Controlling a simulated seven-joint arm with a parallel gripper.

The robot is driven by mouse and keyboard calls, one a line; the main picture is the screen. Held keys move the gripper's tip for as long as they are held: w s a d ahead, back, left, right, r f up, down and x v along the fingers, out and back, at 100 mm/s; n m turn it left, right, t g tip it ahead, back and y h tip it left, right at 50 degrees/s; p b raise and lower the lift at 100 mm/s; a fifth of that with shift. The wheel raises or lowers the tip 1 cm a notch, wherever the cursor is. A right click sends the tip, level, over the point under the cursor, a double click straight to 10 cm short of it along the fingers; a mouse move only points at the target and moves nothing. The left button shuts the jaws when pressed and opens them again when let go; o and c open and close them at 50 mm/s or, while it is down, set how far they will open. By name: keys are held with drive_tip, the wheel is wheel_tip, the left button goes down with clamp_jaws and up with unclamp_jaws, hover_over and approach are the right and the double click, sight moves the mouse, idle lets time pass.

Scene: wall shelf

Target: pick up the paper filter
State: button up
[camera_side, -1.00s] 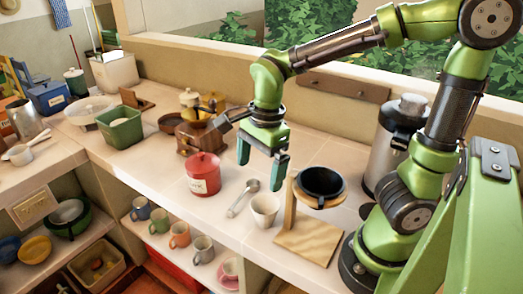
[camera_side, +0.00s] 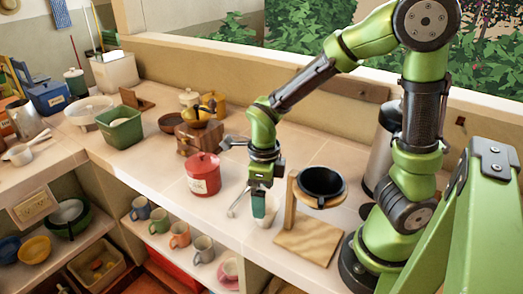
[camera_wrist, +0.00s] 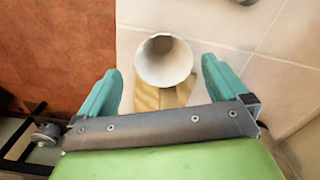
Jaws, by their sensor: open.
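The paper filter (camera_wrist: 163,62), a white cone with an open round top, stands on the counter. In the side view it is mostly hidden behind my gripper (camera_side: 259,207), which is down at it. In the wrist view my gripper is open, with one teal finger on each side of the filter's near part. A gap shows between each finger and the filter, and neither seems to touch it. How deep the fingertips reach beside it is hard to tell.
A wooden dripper stand with a black cone (camera_side: 320,184) is close on the right. The counter's front edge is near, with mugs (camera_side: 180,236) on the shelf below.

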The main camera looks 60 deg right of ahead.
drive_tip(key=f, duration=0.7)
drive_tip(key=shift+d+f, duration=0.15)
drive_tip(key=shift+d, duration=0.1)
drive_tip(key=shift+c, duration=0.3)
drive_tip(key=c, duration=0.9)
